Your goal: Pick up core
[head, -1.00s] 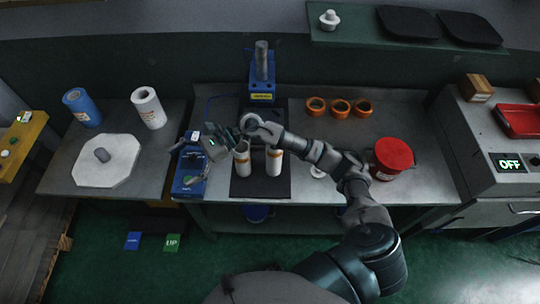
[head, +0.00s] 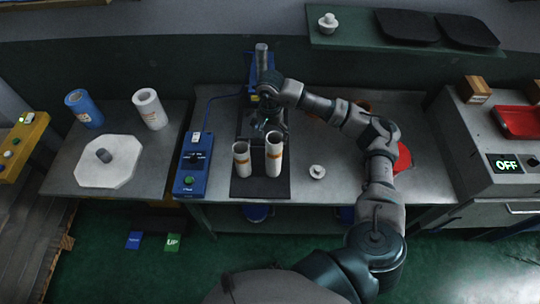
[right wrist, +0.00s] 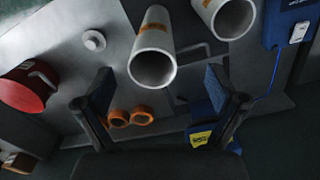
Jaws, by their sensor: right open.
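Two white tubular cores with orange bands stand upright side by side on a black mat (head: 242,188): the left core (head: 241,162) and the right core (head: 274,156). My right gripper (head: 266,122) is just behind and above them, in front of the blue press. In the right wrist view the right core (right wrist: 156,40) shows its open end between the spread fingers of my right gripper (right wrist: 160,84), which hold nothing. The left core (right wrist: 226,14) is to its right there. I cannot tell how far the fingers are from the core. My left gripper is not in view.
A blue control box (head: 192,164) stands left of the mat. A white knob (head: 317,172) is on the right. Orange rings (right wrist: 130,117) and a red container (right wrist: 28,86) are partly hidden by my arm in the head view. A blue press (head: 263,60) stands behind.

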